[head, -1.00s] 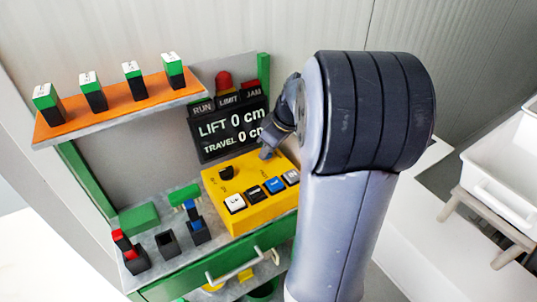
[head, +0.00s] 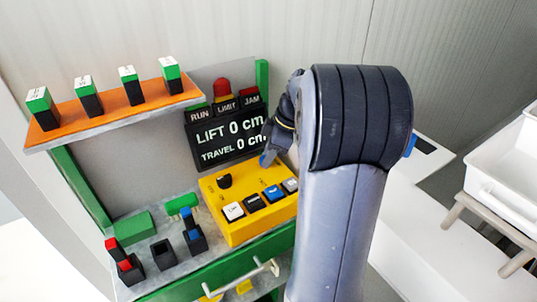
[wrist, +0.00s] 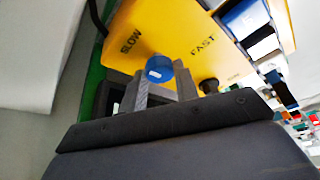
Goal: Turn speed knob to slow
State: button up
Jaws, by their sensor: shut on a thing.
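The speed knob (wrist: 159,68) is a round blue knob with a pale mark on its face, on the yellow control panel (wrist: 165,22). The words SLOW and FAST are printed on either side of it in the wrist view. My gripper (wrist: 162,82) is shut on the knob, one grey finger on each side. In the head view my gripper (head: 267,155) is at the back of the yellow panel (head: 232,228), below the display. A bit of blue shows at its tip; my arm hides much of that corner. I cannot tell exactly where the mark points.
A black knob (head: 224,181) and several push buttons (head: 254,202) sit on the same panel. The display (head: 228,137) reads LIFT 0 cm and TRAVEL 0 cm. An orange shelf (head: 110,117) with green-topped blocks is at left. White bins (head: 500,190) stand at right.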

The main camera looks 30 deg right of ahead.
dwell(0.3)
jog(key=o, duration=1)
jog(key=shift+c, duration=0.2)
jog(key=v, duration=1)
jog(key=shift+r, duration=0.4)
jog(key=shift+f, duration=0.1)
jog(key=x, duration=1)
jog(key=shift+f, duration=0.35)
jog(key=shift+r, duration=0.15)
